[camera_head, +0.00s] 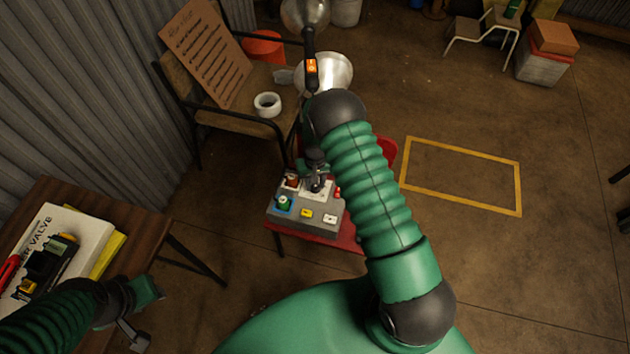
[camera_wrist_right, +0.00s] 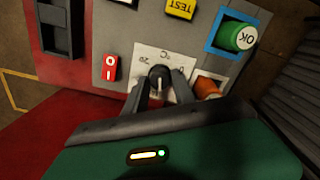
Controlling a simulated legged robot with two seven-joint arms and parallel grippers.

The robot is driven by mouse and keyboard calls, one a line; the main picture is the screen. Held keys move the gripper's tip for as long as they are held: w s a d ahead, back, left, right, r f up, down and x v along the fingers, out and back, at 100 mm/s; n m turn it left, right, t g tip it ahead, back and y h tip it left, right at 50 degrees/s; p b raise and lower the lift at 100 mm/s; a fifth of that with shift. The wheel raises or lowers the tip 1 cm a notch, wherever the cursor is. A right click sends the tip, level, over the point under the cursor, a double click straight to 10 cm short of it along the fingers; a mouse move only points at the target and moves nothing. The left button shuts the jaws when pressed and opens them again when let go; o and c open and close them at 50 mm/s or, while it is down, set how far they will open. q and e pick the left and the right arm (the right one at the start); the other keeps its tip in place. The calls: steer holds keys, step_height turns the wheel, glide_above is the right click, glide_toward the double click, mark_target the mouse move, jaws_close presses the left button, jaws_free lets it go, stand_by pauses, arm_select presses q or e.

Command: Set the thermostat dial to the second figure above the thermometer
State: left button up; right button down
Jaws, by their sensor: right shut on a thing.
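The dial (camera_wrist_right: 160,79) is a small dark knob with a pale pointer line, on a white plate (camera_wrist_right: 150,58) with printed figures, of which I can make out a 20 and °C. The plate is on a grey control box (camera_head: 290,214). My right gripper (camera_head: 317,180) reaches down onto this box; in the right wrist view its two fingers (camera_wrist_right: 161,88) are closed on either side of the dial. The fingers hide part of the plate. I cannot make out a thermometer.
Near the dial are a green OK button (camera_wrist_right: 238,36), a yellow TEST button (camera_wrist_right: 181,7), a red switch (camera_wrist_right: 110,67) and an orange-red knob (camera_wrist_right: 206,88). The box stands on a red seat (camera_head: 348,236). A wooden chair with a signboard (camera_head: 205,52) stands behind.

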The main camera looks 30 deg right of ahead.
steer(key=shift+s+m, duration=0.1)
steer(key=shift+m, duration=1)
steer(key=shift+p, duration=0.3)
steer(key=c, duration=1.1)
jaws_free()
steer(key=shift+o, duration=0.2)
step_height(320, 180, up, 17)
steer(key=p, duration=0.3)
steer(key=shift+f, duration=0.15)
steer(key=shift+p, duration=0.3)
